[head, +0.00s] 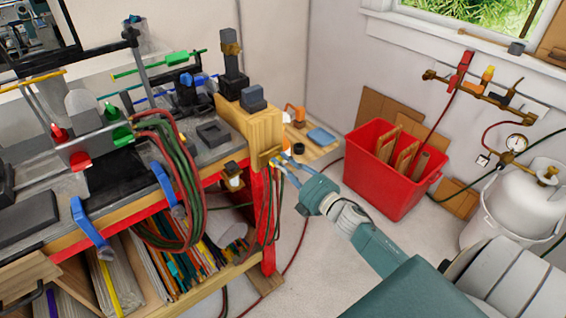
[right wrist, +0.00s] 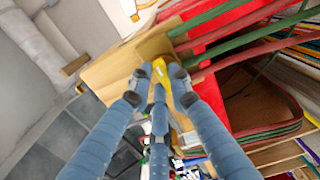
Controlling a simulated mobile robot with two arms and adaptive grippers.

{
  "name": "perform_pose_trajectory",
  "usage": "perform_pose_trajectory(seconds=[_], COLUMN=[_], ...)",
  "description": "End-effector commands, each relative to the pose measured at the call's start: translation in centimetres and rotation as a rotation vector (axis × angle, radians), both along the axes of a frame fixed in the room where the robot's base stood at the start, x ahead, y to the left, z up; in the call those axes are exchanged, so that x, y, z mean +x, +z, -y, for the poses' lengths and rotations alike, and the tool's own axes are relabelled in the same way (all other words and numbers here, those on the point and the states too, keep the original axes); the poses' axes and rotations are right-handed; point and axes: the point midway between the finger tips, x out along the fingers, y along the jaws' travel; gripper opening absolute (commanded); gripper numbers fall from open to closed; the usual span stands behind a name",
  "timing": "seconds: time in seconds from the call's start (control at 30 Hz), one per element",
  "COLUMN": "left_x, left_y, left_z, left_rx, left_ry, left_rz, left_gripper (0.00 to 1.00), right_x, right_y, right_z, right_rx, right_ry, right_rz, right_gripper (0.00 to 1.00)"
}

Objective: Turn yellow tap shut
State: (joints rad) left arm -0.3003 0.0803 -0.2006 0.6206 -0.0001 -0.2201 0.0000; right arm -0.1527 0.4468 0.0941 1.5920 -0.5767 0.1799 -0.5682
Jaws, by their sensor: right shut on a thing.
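My right gripper (head: 281,163) comes in from the lower right and reaches the end of the wooden workbench. In the right wrist view its fingers (right wrist: 160,85) are closed around the yellow tap (right wrist: 159,71), and only part of the tap shows between them. In the head view a small yellow part of the tap (head: 270,154) shows at the bench's end face, right at the fingertips. The angle of the tap's handle is hard to tell because the fingers cover it. My left gripper is not in view.
A red bin (head: 385,185) stands on the floor to the right. A white gas cylinder (head: 515,205) with a gauge stands farther right.

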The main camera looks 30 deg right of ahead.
Motion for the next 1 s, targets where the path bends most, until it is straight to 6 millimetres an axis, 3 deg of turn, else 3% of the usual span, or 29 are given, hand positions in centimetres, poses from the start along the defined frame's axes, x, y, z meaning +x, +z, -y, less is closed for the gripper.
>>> perform_pose_trajectory(seconds=[0.6,0.63,0.7,1.0], left_x=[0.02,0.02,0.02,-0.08], left_y=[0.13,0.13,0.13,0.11], left_z=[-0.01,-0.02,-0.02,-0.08], left_rx=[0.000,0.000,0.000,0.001], left_ry=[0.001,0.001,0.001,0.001], left_rz=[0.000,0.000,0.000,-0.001], left_gripper=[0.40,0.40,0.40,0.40], right_x=[0.01,0.01,0.01,-0.06], right_y=[-0.04,-0.04,-0.05,-0.06], right_z=[0.09,0.09,0.09,0.05], right_rx=[0.042,0.042,0.041,0.040], right_ry=[-0.002,-0.002,-0.002,-0.001], right_rz=[-0.003,-0.003,-0.003,-0.004], right_gripper=[0.00,0.22,0.36,0.38])
